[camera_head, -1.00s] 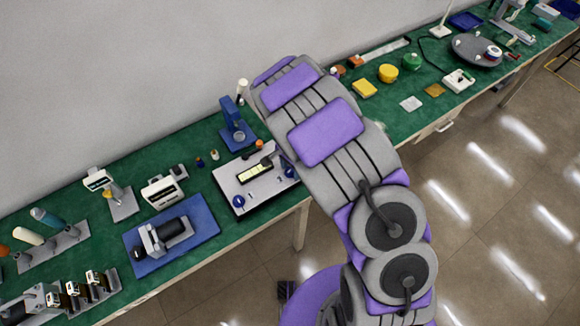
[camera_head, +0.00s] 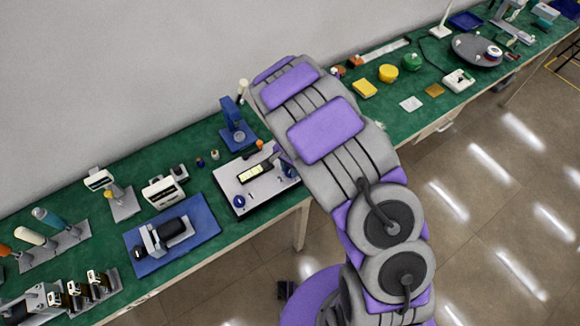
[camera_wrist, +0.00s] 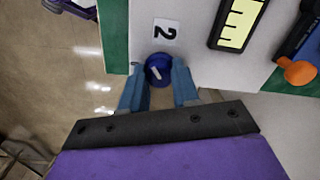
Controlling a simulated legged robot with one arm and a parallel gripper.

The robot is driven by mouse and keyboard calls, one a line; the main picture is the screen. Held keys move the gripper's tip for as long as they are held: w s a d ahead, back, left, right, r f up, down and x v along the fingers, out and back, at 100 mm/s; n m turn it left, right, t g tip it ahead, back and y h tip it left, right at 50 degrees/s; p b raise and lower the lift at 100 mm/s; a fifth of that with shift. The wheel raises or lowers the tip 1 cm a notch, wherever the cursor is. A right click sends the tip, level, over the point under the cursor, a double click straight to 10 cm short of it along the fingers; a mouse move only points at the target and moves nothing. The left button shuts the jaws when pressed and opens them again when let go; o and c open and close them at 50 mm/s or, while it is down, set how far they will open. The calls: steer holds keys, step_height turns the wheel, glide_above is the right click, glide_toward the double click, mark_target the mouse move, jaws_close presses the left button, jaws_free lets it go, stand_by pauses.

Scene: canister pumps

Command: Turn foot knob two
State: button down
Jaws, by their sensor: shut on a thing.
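Foot knob two is a round blue knob (camera_wrist: 157,70) with a pale pointer line, at the edge of a light grey plate beside a label reading "2" (camera_wrist: 164,32). My gripper (camera_wrist: 158,82) has its two blue fingers on either side of this knob, shut on it. In the head view the plate (camera_head: 230,187) lies on the green bench; a blue knob (camera_head: 239,201) shows at its near left corner and another (camera_head: 289,170) at its right side, close to my arm. My gripper is mostly hidden behind my arm in the head view.
A blue mat with a black pump (camera_head: 172,230) lies to the left. Open floor (camera_head: 480,240) is in front.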

mark_target(289, 169)
steer(key=n+p, duration=0.1)
steer(key=n, duration=0.4)
steer(key=shift+w+r, duration=0.1)
steer(key=n+p, duration=0.1)
steer(key=n, duration=0.4)
steer(key=shift+w+n, duration=0.1)
steer(key=shift+n, duration=0.3)
stand_by(0.3)
steer(key=c, duration=0.8)
jaws_free()
step_height(289, 169, up, 17)
steer(key=shift+a+r+p, duration=0.1)
steer(key=shift+a+p, duration=0.05)
steer(key=shift+p, duration=0.85)
